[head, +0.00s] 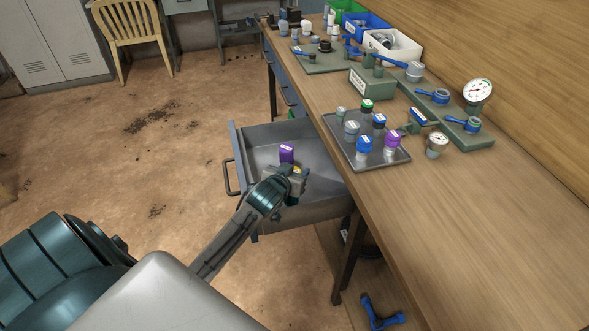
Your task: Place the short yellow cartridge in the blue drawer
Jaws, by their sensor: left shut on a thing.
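The drawer (259,139) under the workbench is grey-blue and pulled open, with its handle on the left. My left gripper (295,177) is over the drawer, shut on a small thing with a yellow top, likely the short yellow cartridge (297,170). The fingers hide most of it, so its length and any contact with the drawer floor cannot be told. A purple cartridge (286,153) with a pale label shows just beyond the gripper, within the drawer's outline. My right gripper is not in view.
A grey tray (366,153) on the bench holds several blue, green and purple-capped cartridges. Gauges (478,92) and blue-handled valves stand behind it. Bins (393,47) are at the far end. The bench's near right is clear. A blue pipe piece (382,313) lies below the bench.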

